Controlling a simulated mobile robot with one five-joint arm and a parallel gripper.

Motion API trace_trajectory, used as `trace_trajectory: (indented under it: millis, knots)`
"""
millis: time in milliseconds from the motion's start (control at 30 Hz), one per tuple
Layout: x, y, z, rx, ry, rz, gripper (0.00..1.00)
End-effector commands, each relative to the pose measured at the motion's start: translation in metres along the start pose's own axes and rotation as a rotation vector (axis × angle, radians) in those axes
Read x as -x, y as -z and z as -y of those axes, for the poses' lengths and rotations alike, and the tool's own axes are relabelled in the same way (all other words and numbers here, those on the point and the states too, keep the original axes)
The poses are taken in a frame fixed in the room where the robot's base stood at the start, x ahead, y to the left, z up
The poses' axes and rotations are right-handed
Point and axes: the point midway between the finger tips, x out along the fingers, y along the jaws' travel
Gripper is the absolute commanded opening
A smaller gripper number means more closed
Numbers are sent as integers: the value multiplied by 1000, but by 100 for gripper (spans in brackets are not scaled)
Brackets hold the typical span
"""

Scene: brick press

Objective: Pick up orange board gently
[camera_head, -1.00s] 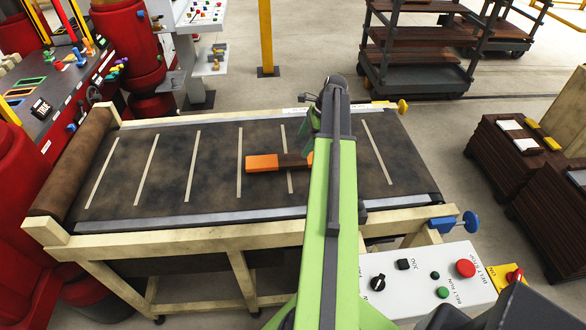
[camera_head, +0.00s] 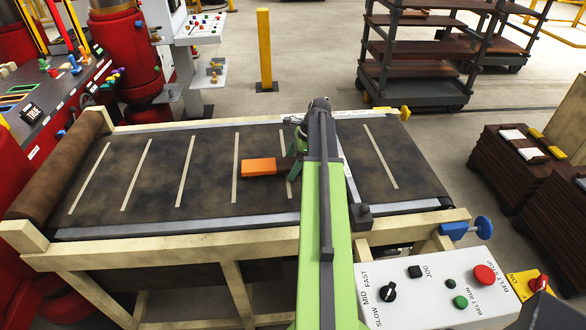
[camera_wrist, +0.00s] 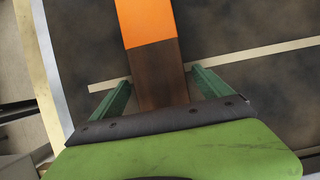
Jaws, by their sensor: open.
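The orange board (camera_head: 258,167) lies flat on the dark belt, its orange end pointing left. Its brown end is partly hidden by my gripper (camera_head: 292,165) in the head view. In the wrist view the board (camera_wrist: 146,22) runs down between the two green fingers of my gripper (camera_wrist: 161,76). The fingers are open, one on each side of the brown part, with a gap visible on both sides. Whether the fingers are down at belt level is hard to tell.
The belt (camera_head: 150,205) has pale cross stripes and a wooden frame (camera_head: 180,247). A white control panel (camera_head: 425,290) with knobs and buttons stands at the front right. Red machinery (camera_head: 130,50) is at the left. The belt left of the board is clear.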

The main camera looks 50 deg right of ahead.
Motion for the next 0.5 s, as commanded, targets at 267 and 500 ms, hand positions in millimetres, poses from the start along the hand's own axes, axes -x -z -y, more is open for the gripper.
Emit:
trace_trajectory:
  millis: [267, 500]
  knots:
    - [1, 0, 0, 1, 0, 0, 59]
    - [1, -1, 0, 1, -1, 0, 28]
